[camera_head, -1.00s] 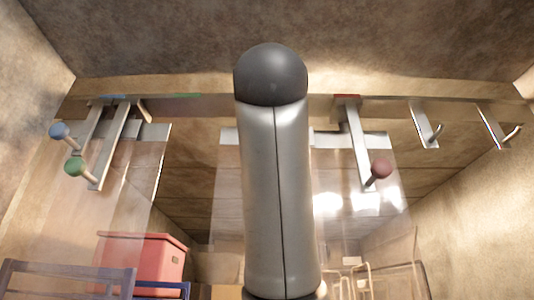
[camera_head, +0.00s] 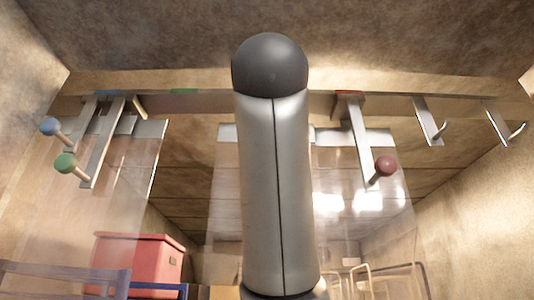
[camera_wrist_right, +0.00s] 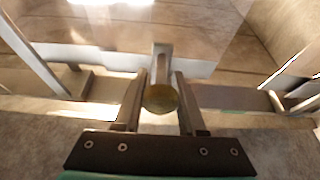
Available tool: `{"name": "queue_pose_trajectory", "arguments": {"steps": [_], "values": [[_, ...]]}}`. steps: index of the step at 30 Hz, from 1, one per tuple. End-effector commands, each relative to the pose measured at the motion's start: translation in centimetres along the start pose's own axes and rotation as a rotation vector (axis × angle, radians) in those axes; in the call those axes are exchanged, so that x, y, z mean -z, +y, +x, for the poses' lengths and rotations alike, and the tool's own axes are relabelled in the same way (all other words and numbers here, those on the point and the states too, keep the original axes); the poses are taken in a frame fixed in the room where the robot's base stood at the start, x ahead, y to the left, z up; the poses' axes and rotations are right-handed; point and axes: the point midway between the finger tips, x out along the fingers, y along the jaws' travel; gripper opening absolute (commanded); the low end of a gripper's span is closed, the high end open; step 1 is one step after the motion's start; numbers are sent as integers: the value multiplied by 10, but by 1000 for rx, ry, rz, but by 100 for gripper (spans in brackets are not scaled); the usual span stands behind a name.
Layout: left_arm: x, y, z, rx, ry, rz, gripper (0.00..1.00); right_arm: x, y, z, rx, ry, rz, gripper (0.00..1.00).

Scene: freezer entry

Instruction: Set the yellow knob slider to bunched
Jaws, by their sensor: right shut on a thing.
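The yellow knob (camera_wrist_right: 160,99) is in the middle of the right wrist view, dull gold and round, in front of a pale metal bar (camera_wrist_right: 161,55). My right gripper (camera_wrist_right: 160,80) is shut on the knob, with one finger on each side of it. In the head view my arm link stands upright in the middle and hides the yellow knob and the gripper. The rail (camera_head: 212,104) runs across behind it. My left gripper is in neither view.
Blue (camera_head: 49,126), green (camera_head: 65,163) and red (camera_head: 386,166) knobs hang on metal bars along the rail. Two hooks (camera_head: 432,134) hang at the right. Clear curtain panels (camera_head: 100,195) hang below. A red bin (camera_head: 140,262) stands low at left.

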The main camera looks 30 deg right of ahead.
Motion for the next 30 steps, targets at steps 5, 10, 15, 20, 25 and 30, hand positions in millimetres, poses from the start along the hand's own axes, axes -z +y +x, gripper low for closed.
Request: {"name": "queue_pose_trajectory", "arguments": {"steps": [5, 10, 15, 20, 25, 30], "values": [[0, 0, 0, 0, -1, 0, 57, 0, 0, 0, 0, 0, 0, 0], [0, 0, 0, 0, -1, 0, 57, 0, 0, 0, 0, 0, 0, 0], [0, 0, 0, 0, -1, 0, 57, 0, 0, 0, 0, 0, 0, 0], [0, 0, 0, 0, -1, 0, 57, 0, 0, 0, 0, 0, 0, 0], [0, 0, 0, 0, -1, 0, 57, 0, 0, 0, 0, 0, 0, 0], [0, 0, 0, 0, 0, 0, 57, 0, 0, 0, 0, 0, 0, 0]]}}
